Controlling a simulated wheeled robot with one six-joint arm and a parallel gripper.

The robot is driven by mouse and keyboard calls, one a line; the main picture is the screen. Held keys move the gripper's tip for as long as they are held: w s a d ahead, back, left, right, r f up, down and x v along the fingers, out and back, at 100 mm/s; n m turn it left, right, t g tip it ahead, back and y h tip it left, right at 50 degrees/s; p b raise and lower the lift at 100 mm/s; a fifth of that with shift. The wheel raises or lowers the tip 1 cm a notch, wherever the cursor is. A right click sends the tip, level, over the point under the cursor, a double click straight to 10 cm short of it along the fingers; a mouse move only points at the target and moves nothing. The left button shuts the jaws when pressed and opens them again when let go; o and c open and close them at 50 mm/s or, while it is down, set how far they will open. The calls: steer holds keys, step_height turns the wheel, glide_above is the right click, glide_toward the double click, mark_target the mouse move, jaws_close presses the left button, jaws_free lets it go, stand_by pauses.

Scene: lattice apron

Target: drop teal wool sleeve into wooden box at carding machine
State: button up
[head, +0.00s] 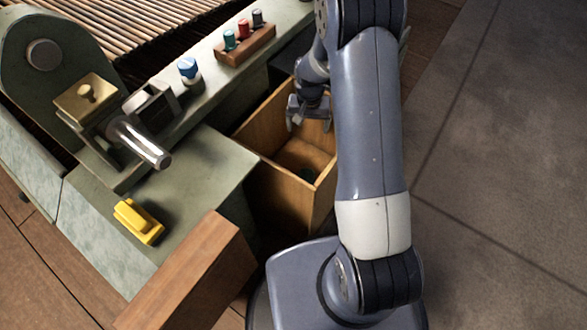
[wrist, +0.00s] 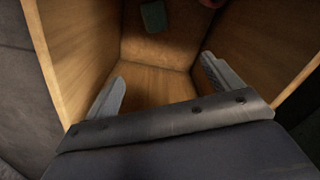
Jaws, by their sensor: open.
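The wooden box (head: 257,170) stands open-topped beside the carding machine (head: 205,165); its inner wall fills much of the wrist view (wrist: 75,50). My gripper (head: 308,122) is at the box's far end, fingers apart and empty, pointing into it. In the wrist view the two fingers (wrist: 163,68) show with bare wood between them.
A wooden rack (head: 246,47) on the machine holds teal, red and dark pieces. A blue-topped piece (head: 188,68) stands near it. A metal spindle (head: 140,143) juts out, with a yellow block (head: 138,221) below. A reddish thing (wrist: 210,2) is cut off at the wrist view's top. Right floor is clear.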

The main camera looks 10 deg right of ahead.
steer(key=shift+r, duration=0.1)
step_height(320, 180, up, 11)
steer(key=p, duration=0.2)
steer(key=shift+f, duration=0.2)
step_height(320, 180, down, 11)
steer(key=b, duration=0.2)
step_height(320, 180, up, 6)
steer(key=p, duration=0.3)
steer(key=shift+f+p, duration=0.2)
steer(key=shift+p, duration=0.15)
